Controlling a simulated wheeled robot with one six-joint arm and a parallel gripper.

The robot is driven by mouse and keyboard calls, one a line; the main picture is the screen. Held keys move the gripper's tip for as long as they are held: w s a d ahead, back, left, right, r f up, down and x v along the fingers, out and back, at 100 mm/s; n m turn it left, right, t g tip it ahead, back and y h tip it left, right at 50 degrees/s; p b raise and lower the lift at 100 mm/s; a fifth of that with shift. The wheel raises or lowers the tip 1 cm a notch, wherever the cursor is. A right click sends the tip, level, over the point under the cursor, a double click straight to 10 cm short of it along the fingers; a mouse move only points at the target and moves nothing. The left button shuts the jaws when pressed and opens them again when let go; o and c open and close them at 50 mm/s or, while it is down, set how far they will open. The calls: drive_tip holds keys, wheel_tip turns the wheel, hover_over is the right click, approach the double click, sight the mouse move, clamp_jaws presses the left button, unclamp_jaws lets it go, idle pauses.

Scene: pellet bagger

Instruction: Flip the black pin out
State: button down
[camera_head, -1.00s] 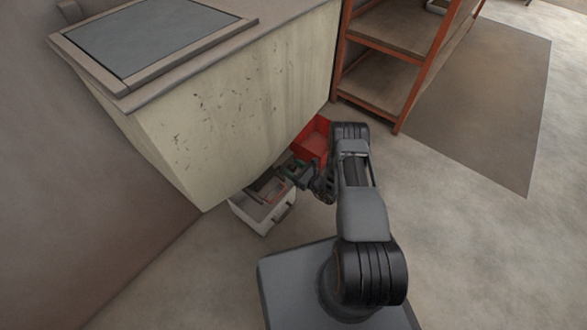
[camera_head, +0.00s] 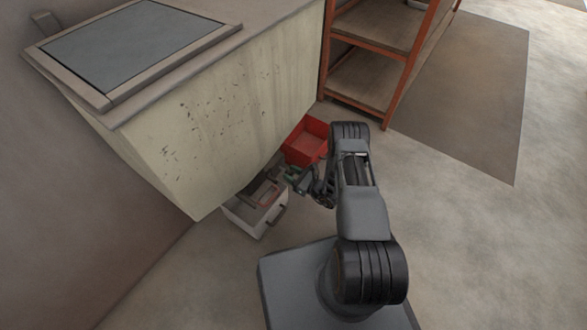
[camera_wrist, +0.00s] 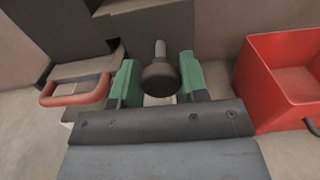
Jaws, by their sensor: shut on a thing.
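The black pin (camera_wrist: 160,79) shows in the wrist view as a dark round knob on a grey metal shaft (camera_wrist: 160,49) that runs away from me. My gripper (camera_wrist: 159,84) has green fingers, one on each side of the knob, and is shut on it. In the head view my gripper (camera_head: 296,180) is low beside the big pale hopper (camera_head: 215,110), just under its lower edge. The pin is too small or hidden to make out there.
A red open bin (camera_head: 305,142) stands close to my gripper and shows at the right of the wrist view (camera_wrist: 262,85). A red handle (camera_wrist: 75,91) is at the left there. A whitish box (camera_head: 244,217) sits below the hopper. An orange shelf (camera_head: 383,60) stands behind; floor at right is clear.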

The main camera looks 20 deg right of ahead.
drive_tip(key=shift+s+d, duration=0.1)
drive_tip(key=c, duration=0.9)
unclamp_jaws()
drive_tip(key=shift+d, duration=0.1)
drive_tip(key=shift+o, duration=1.1)
drive_tip(key=p+v, duration=0.3)
drive_tip(key=v, duration=1)
drive_tip(key=shift+s, duration=0.3)
drive_tip(key=shift+d, duration=0.1)
